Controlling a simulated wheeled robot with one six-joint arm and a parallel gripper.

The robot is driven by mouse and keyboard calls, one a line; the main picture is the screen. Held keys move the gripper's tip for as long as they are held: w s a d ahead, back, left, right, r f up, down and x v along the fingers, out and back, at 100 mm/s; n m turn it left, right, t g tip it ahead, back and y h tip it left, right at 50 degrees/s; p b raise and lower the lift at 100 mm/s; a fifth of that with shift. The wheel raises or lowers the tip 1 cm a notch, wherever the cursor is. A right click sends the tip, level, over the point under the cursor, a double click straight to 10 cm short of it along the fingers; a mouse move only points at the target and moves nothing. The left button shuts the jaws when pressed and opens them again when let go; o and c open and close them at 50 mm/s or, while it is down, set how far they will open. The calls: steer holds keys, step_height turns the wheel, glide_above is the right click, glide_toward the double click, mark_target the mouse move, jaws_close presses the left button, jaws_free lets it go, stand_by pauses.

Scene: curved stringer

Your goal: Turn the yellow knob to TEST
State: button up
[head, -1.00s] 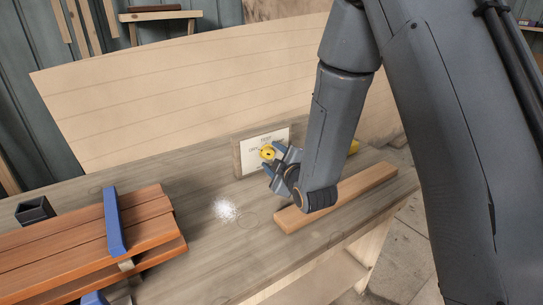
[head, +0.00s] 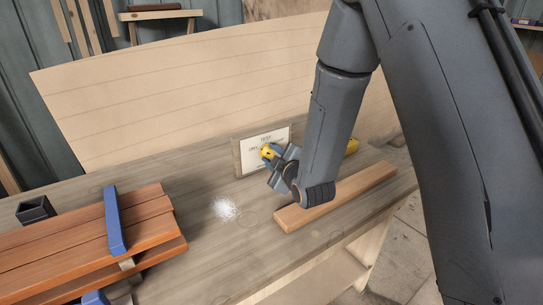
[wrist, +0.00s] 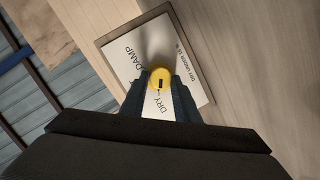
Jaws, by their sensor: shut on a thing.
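The yellow knob (head: 267,152) stands out from a white label panel (head: 279,139) in a wooden frame at the back of the bench. In the wrist view the knob (wrist: 161,79) sits between my fingertips, with a dark slot on its face. My gripper (wrist: 160,92) is shut on it, and the head view shows my gripper (head: 274,160) in front of the panel. TEST is readable at the panel's top in the head view. DAMP and DRY are readable in the wrist view. Which word the knob points to I cannot tell.
A wooden batten (head: 350,194) lies on the bench below my wrist. Reddish planks (head: 60,235) with a blue clamp (head: 115,222) are at left, near a small dark box (head: 35,209). White powder (head: 226,208) lies mid-bench. A yellow item (head: 352,146) shows partly behind my arm.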

steer(key=m, duration=0.1)
steer(key=m+g+y, duration=0.1)
steer(key=m, duration=0.1)
steer(key=m+p, duration=0.1)
steer(key=shift+w+d+r+m+g+y, duration=0.15)
steer(key=shift+w+d+m+g+y, duration=0.05)
steer(key=shift+d+m+g+y, duration=0.1)
steer(key=shift+d+m+g+y+p, duration=0.1)
steer(key=shift+m+g+y+p, duration=0.3)
steer(key=shift+m, duration=0.55)
steer(key=shift+m+g+y+p, duration=0.15)
steer(key=shift+m+y, duration=0.35)
steer(key=shift+m, duration=0.45)
steer(key=shift+w, duration=0.1)
steer(key=o, duration=1)
steer(key=shift+o, duration=0.2)
steer(key=v, duration=0.7)
steer(key=shift+s+d+b, duration=0.2)
steer(key=shift+s+b, duration=0.15)
steer(key=shift+b, duration=0.1)
steer(key=shift+r, duration=0.1)
